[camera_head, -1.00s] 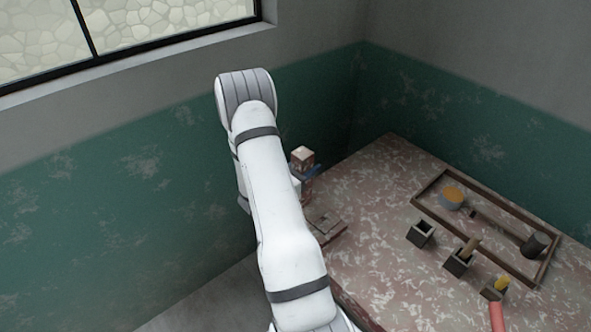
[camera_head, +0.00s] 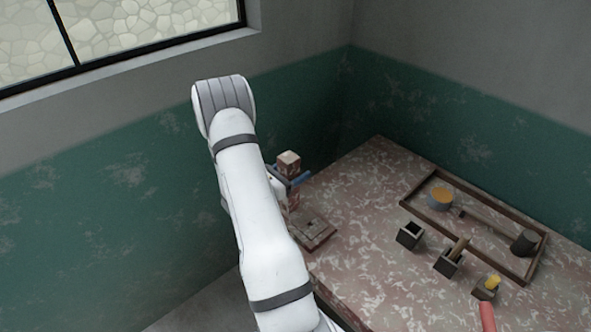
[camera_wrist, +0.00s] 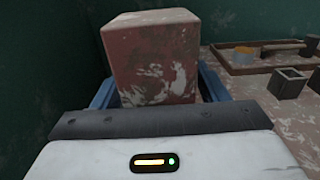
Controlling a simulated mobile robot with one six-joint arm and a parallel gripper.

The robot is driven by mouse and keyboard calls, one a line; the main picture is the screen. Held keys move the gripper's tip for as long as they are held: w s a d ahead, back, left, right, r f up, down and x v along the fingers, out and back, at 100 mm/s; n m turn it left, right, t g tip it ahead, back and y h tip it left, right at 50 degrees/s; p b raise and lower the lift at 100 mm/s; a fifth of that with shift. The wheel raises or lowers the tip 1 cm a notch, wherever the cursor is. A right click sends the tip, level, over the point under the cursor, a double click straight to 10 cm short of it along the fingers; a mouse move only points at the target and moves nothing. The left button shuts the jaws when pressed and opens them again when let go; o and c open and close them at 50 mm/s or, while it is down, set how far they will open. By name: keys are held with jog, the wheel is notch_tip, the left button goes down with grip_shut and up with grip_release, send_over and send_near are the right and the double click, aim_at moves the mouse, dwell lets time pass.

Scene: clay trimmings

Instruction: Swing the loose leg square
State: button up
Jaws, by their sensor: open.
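An upright square post (camera_head: 289,162), mottled red and pale with a paler top, stands at the table's left end; I take it as the loose leg. In the wrist view the open gripper (camera_wrist: 157,92) has one blue finger on each side of the post. Whether either finger touches it is unclear. The post's foot is partly hidden by my arm.
A square slab (camera_head: 325,237) lies by the post's foot on the mottled table (camera_head: 370,180). At right are a wooden-rimmed tray (camera_head: 465,250) with an orange-topped pot (camera_head: 440,198) and dark cup (camera_head: 524,242), and several small open boxes. Green walls close off the back.

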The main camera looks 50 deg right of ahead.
jog(key=a+b, duration=0.1)
jog(key=a, duration=0.6)
jog(key=shift+w+a+b, duration=0.3)
jog(key=shift+w+a, duration=0.05)
jog(key=shift+a, duration=0.05)
jog(key=shift+r, duration=0.1)
